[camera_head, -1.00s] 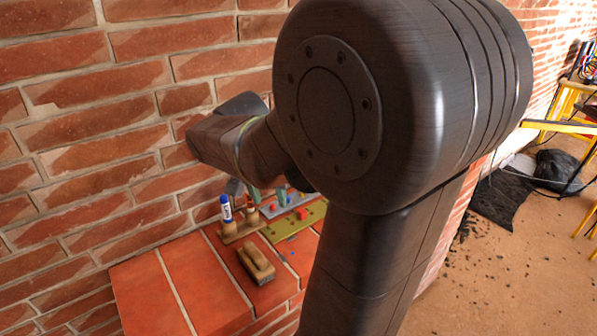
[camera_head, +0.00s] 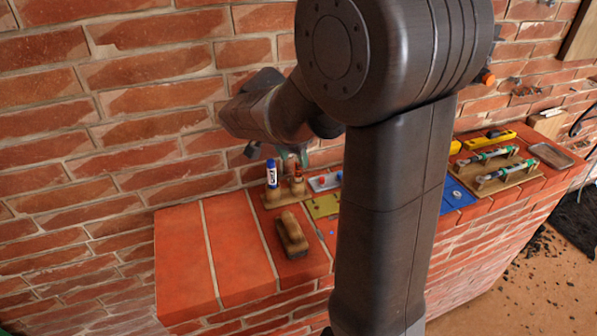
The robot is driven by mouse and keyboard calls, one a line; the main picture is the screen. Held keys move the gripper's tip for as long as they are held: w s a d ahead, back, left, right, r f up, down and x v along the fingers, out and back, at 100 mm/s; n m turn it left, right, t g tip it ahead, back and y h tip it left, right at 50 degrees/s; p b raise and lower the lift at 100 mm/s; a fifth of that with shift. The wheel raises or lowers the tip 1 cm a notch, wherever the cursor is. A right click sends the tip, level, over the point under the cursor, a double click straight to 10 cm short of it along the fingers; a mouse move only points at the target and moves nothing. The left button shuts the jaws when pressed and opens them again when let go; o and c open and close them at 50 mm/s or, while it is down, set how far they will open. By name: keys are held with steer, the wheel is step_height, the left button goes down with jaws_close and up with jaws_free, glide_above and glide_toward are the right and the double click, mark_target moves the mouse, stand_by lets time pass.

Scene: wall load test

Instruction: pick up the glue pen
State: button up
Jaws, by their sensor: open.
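A white and blue glue pen (camera_head: 272,174) stands upright in a small wooden holder (camera_head: 271,202) on the brick ledge, near the wall. A reddish-brown object (camera_head: 297,178) stands beside it in the same holder. My gripper (camera_head: 281,155) is open, with its greenish fingers just above and behind the two upright items. My arm partly covers it, so I cannot tell whether it touches either item.
A wooden-backed brush (camera_head: 292,234) lies in front of the holder. An olive mat (camera_head: 322,206) lies right of it. Farther right are a blue mat (camera_head: 457,194), a wooden rack with tubes (camera_head: 505,178) and a yellow level (camera_head: 489,139). The ledge's left end is clear.

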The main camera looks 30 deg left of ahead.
mark_target(298, 169)
steer(key=p+x, duration=0.1)
steer(key=x, duration=0.4)
steer(key=shift+d+f, duration=0.1)
steer(key=shift+f, duration=0.2)
steer(key=shift+c, duration=0.2)
jaws_close()
